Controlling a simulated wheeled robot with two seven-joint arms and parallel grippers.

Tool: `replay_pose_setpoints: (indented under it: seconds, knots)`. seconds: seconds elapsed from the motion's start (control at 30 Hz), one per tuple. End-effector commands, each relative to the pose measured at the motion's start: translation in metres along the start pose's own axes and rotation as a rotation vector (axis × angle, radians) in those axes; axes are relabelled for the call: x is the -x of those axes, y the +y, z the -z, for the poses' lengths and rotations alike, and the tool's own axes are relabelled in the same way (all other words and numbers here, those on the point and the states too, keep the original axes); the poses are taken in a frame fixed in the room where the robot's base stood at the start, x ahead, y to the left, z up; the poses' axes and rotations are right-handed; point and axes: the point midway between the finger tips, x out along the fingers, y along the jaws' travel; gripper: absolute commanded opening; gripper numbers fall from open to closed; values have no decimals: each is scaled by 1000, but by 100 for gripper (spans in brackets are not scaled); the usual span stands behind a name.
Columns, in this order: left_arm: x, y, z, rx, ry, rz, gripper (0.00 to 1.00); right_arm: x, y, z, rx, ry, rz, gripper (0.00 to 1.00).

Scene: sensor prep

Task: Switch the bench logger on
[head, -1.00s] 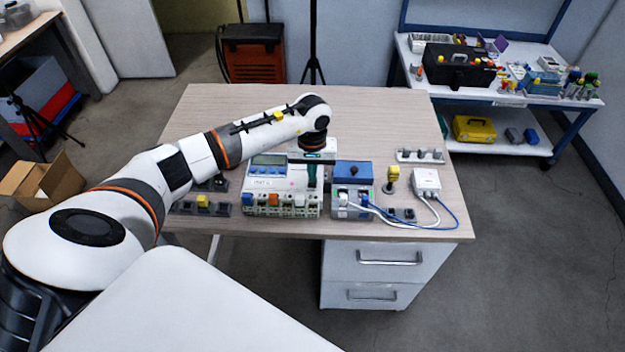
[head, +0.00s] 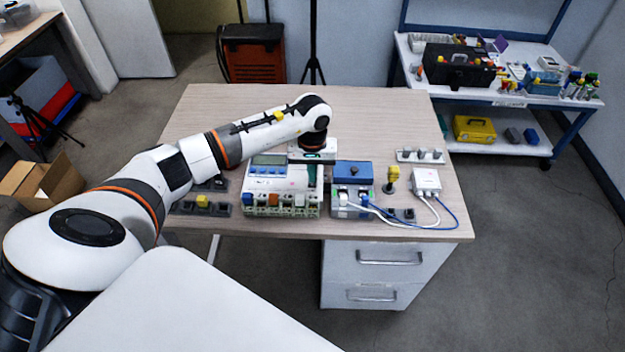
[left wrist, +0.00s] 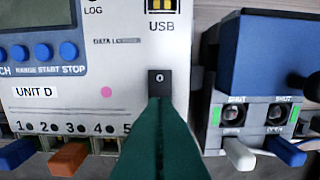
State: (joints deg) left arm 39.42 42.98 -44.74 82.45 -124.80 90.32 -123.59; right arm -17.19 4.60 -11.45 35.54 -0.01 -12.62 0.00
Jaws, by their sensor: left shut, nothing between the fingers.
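The bench logger (head: 268,183) is a white unit with a grey display and blue buttons on the table. In the left wrist view the logger (left wrist: 110,75) bears the label UNIT D, a LOG mark, a USB port and a pink dot. Its small black switch (left wrist: 159,78) shows a white 0 mark. My left gripper (left wrist: 160,102) has green fingers, shut and empty. Their tips are at the lower edge of the switch and hide part of it; I cannot tell whether they touch. My right gripper is not in view.
A grey and blue unit (head: 352,173) stands just right of the logger, with white and blue leads to a white box (head: 426,180). A yellow-topped plug (head: 392,176) stands between them. A connector strip (head: 420,156) lies behind. The table's back (head: 240,103) is clear.

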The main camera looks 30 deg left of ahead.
Motion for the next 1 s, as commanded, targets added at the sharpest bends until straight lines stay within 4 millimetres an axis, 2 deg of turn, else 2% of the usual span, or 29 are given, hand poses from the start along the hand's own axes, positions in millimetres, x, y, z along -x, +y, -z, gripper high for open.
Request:
replay_pose_setpoints:
  seconds: [1.0]
  knots:
    - [-11, 0, 0, 0, -1, 0, 0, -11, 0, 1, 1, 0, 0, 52]
